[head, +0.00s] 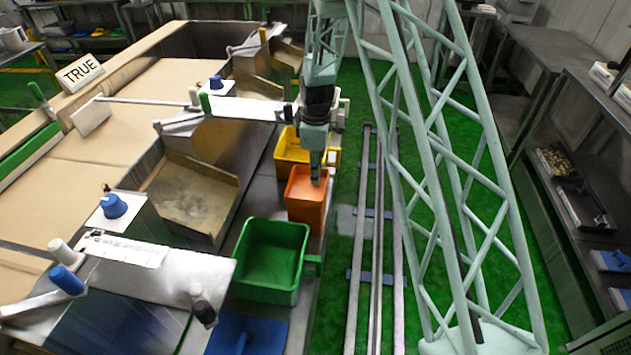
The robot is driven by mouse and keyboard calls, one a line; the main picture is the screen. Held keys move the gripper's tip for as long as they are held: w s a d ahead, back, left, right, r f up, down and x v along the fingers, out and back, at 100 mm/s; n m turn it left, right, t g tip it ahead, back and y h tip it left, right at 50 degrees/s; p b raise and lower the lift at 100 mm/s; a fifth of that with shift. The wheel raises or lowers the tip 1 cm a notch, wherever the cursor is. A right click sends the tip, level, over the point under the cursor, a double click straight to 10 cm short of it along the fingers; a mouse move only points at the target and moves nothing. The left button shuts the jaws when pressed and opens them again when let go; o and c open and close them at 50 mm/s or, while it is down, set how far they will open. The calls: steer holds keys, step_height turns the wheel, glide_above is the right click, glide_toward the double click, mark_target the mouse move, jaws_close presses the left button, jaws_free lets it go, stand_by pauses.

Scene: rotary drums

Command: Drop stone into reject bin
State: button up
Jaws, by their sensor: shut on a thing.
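My gripper (315,177) points down over the orange bin (306,214), its fingertips at about the height of the bin's rim in the picture. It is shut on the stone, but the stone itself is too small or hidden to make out. A yellow bin (291,146) stands just behind the orange one, partly covered by my arm. A green bin (271,262) stands in front of it and looks empty. No label tells which of these is the reject bin.
Left of the bins are a metal chute (190,197), levers with blue knobs (113,206), and a sign reading TRUE (80,72). Floor rails (377,240) run along the right over green floor. Shelves (590,200) with trays stand at the far right.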

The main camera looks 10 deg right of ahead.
steer(key=shift+w, duration=0.3)
steer(key=shift+w+f, duration=0.15)
steer(key=shift+f, duration=0.2)
steer(key=shift+f+b, duration=0.55)
steer(key=shift+f, duration=0.9)
steer(key=shift+f, duration=0.25)
steer(key=shift+f+b, duration=0.35)
steer(key=shift+f, duration=0.1)
steer(key=o, duration=0.8)
steer(key=shift+f, duration=0.15)
steer(key=shift+r, duration=0.2)
